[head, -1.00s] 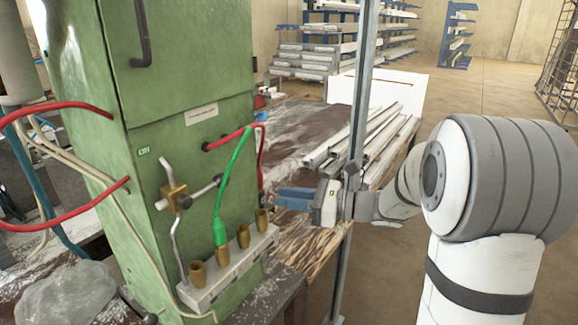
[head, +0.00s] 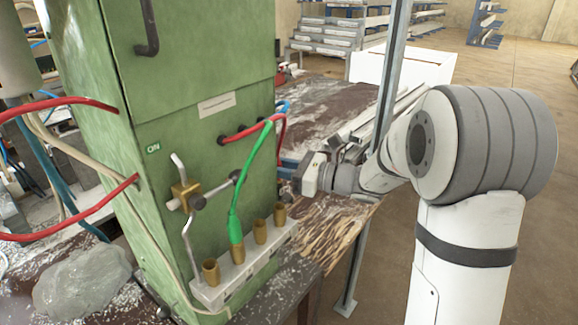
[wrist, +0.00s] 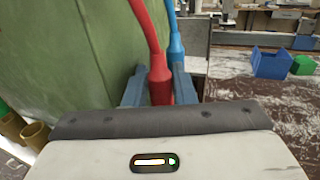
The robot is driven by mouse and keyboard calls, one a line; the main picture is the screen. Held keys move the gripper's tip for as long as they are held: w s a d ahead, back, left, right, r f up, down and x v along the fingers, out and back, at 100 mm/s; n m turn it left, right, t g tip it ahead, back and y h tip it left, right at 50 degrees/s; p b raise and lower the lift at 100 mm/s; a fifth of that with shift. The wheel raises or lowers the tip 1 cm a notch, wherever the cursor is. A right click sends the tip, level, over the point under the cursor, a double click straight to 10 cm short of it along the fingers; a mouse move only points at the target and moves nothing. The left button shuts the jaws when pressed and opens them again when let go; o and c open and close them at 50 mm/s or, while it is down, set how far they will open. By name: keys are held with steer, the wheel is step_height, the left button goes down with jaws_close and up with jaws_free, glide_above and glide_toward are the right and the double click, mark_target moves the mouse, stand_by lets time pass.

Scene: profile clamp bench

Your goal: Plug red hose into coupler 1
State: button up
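The red hose (head: 282,133) leaves the green cabinet's front and hangs down at its right edge. In the wrist view its red plug (wrist: 160,82) hangs between the blue fingers of my gripper (wrist: 157,88). A narrow gap shows beside the plug, so the fingers look open around it. In the head view my gripper (head: 288,168) is at the cabinet's right edge, its fingertips partly hidden. Several brass couplers stand in a row on a pale block (head: 238,276). A green hose (head: 240,190) is in the second from the left; the others look empty. I see no coupler numbers.
A blue hose (wrist: 176,40) hangs close behind the red one. The green cabinet (head: 205,70) stands directly left of my gripper. A brass valve with bent pipes (head: 186,194) sits above the couplers. A steel post (head: 386,90) and metal profiles stand near my arm.

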steer(key=shift+c, duration=0.2)
jaws_close()
stand_by(0.3)
steer(key=shift+r+p, duration=0.55)
steer(key=shift+r, duration=0.25)
stand_by(1.0)
steer(key=shift+r+p, duration=0.85)
steer(key=shift+r, duration=0.3)
steer(key=shift+r, duration=0.15)
steer(key=shift+s+d, duration=0.1)
steer(key=s+d, duration=0.8)
steer(key=d, duration=0.3)
steer(key=shift+s+d, duration=0.15)
steer(key=shift+s, duration=0.2)
stand_by(1.6)
